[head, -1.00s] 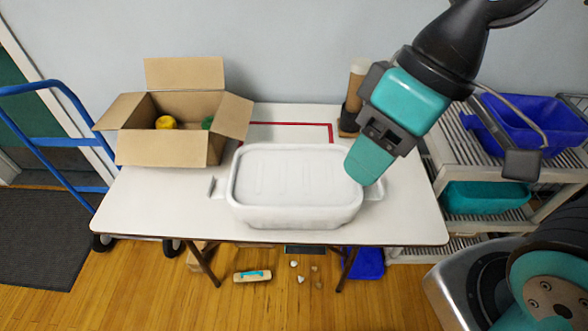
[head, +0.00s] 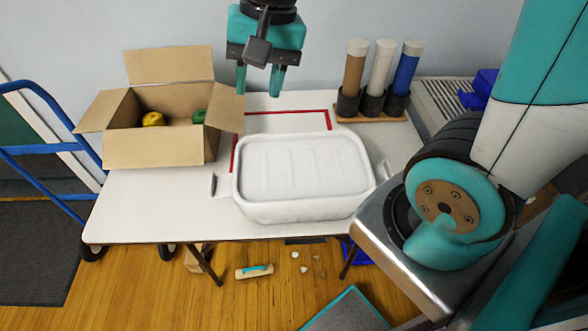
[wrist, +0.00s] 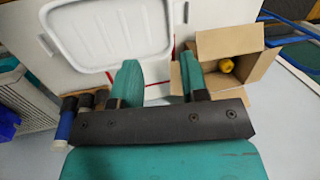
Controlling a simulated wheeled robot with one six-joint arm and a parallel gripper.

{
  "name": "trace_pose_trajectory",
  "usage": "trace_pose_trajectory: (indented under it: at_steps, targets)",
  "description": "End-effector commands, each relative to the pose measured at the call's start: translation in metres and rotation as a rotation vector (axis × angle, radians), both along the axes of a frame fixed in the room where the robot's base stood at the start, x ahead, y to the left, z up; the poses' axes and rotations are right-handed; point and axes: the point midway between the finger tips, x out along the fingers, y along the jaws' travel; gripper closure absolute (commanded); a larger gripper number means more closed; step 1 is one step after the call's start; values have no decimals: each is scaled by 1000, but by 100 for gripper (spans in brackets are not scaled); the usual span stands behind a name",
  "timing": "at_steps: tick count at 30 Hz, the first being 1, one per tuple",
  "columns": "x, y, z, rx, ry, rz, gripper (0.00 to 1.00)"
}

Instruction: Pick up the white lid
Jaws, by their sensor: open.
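The white lid (head: 304,165) sits on top of a white bin (head: 305,209) on the table. The lid is a rounded rectangle with shallow ribs, and it also shows upside down at the top of the wrist view (wrist: 108,30). My gripper (head: 261,92) is open and empty. It hangs with fingers pointing down, behind and above the lid, near the table's back edge, clearly apart from it. In the wrist view my two teal fingers (wrist: 160,82) are spread, with nothing between them.
An open cardboard box (head: 155,147) with yellow and green items stands left on the table (head: 140,218). A rack of brown, white and blue tubes (head: 373,120) stands at back right. A red tape outline (head: 290,113) lies behind the bin. A blue hand truck (head: 45,149) is at left.

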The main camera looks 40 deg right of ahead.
Motion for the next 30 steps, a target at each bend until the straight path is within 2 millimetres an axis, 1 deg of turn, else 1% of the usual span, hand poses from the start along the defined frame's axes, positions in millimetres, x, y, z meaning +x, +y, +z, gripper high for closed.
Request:
trace_pose_trajectory:
  at_steps: [1, 2, 3, 5, 6, 9, 12, 15, 17, 20, 27, 30]
  targets:
    - [23, -21, -19, -21, 51, -231, 60]
    - [34, -33, -26, -32, 76, -371, 60]
    - [48, -50, -36, -46, 105, -551, 60]
    - [66, -73, -50, -65, 142, -804, 60]
    - [76, -89, -59, -76, 162, -958, 60]
    - [93, -121, -77, -98, 196, -1278, 60]
    - [103, -143, -90, -110, 213, -1494, 60]
    - [107, -154, -97, -118, 221, -1609, 60]
    - [108, -156, -103, -122, 225, -1638, 60]
    - [108, -157, -119, -123, 228, -1648, 60]
    - [107, -156, -174, -123, 229, -1643, 60]
    - [107, -156, -194, -122, 227, -1642, 60]
